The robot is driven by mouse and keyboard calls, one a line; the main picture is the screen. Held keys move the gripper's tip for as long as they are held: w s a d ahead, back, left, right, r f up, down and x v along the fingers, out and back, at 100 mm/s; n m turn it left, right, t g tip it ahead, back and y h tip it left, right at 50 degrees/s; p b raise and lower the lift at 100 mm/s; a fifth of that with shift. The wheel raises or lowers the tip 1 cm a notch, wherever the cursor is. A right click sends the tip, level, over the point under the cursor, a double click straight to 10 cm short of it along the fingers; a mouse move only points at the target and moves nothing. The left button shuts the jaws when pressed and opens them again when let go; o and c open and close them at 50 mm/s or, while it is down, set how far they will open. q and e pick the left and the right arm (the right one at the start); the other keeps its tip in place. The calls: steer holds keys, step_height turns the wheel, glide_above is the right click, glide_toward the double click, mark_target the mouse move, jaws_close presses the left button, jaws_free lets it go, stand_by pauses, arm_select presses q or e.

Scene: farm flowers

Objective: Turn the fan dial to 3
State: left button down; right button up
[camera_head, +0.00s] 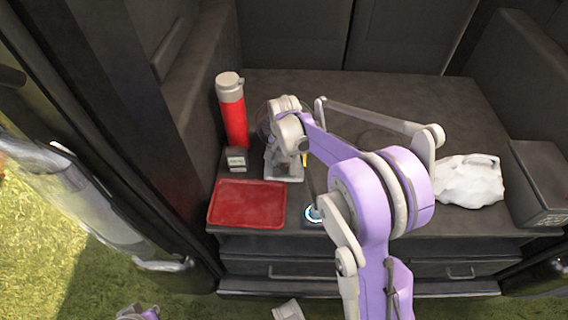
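My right arm reaches up from the bottom right, and its wrist and gripper (284,160) are over the left part of the dark shelf. A small grey-white fan seems to stand right there, with a faint round guard (264,118) behind my wrist. My gripper and wrist cover most of it, so its dial and setting cannot be read. I cannot tell whether my fingers touch it or how far apart they are. Only small grey and purple parts of mine show at the bottom edge; my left gripper cannot be made out.
A red bottle with a grey cap (232,112) stands left of the fan. A small dark box (236,159) and a red tray (247,204) are in front of it. A crumpled white bag (470,180) lies at the right.

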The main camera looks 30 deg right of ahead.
mark_target(284, 167)
step_height(284, 167, up, 11)
steer(key=p, duration=0.1)
stand_by(0.5)
steer(key=shift+f, duration=0.1)
steer(key=s+a+r+n+t+p, duration=0.2)
steer(key=s+a+r+n+p, duration=0.1)
steer(key=s, duration=0.8)
steer(key=s+a+r+n+t+p, duration=0.2)
steer(key=s+a+n+t+p, duration=0.1)
steer(key=s+a+n+p, duration=0.2)
steer(key=s+a+n, duration=0.2)
steer(key=s+n, duration=0.2)
steer(key=s, duration=0.1)
steer(key=shift+s+a+r+p, duration=0.35)
steer(key=shift+s+r+p, duration=0.05)
